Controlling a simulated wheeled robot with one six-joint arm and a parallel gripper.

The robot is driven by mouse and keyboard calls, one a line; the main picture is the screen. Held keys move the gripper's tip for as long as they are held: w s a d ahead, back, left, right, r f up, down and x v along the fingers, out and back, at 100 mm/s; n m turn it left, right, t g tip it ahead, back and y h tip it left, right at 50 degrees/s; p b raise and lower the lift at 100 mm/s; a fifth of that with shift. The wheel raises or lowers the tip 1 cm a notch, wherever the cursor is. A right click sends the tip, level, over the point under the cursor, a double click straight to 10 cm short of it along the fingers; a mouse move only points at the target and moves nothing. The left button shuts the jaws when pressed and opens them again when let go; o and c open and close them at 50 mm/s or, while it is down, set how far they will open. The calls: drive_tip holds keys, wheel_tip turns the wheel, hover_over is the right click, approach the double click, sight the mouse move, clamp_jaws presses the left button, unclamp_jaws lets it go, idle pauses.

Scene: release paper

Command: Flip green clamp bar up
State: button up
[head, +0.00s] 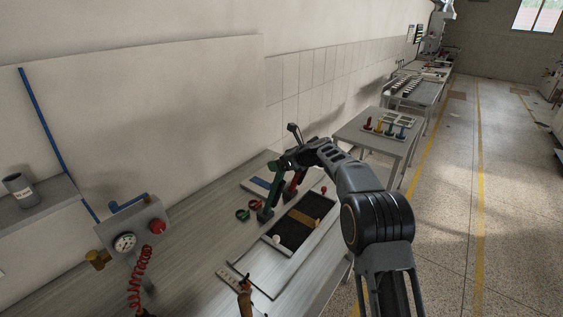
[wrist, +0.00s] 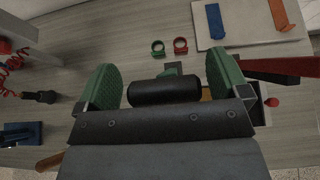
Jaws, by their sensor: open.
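The green clamp bar (head: 267,211) stands at the left end of the dark pad in the head view, partly covered by my gripper (head: 282,167). In the wrist view, a black cylindrical grip (wrist: 165,90) with a dark green piece behind it lies between the two green fingers of my gripper (wrist: 163,70). The fingers are open, one on each side of the grip, with a gap visible at both ends. Contact with the bar cannot be told. The lower part of the grip is hidden by my gripper body.
A red clamp bar (wrist: 282,67) is close on the right. Green (wrist: 158,49) and red (wrist: 181,46) rings lie beyond the grip. A pale tray (wrist: 245,30) holds blue and orange strips. A gauge box with a red coiled hose (head: 139,277) stands at the left.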

drive_tip(key=b+v, duration=0.3)
drive_tip(key=v, duration=1)
drive_tip(key=shift+d+r+b, duration=0.2)
drive_tip(key=shift+d+b, duration=0.15)
drive_tip(key=shift+s, duration=0.15)
drive_tip(key=s+d+f+n+g+h, duration=0.25)
drive_tip(key=s+f+n, duration=0.25)
drive_tip(key=f+n, duration=0.35)
drive_tip(key=s+d+f+n+h, duration=0.1)
drive_tip(key=s+d+n+h, duration=0.3)
drive_tip(key=s+n, duration=0.4)
drive_tip(key=s+d+f+n+h, duration=0.1)
drive_tip(key=s+d+n+h, duration=0.2)
drive_tip(key=s, duration=1.9)
drive_tip(key=shift+d+n+h, duration=0.35)
drive_tip(key=shift+d+n, duration=0.35)
drive_tip(key=shift+n, duration=1.85)
drive_tip(key=shift+t, duration=0.25)
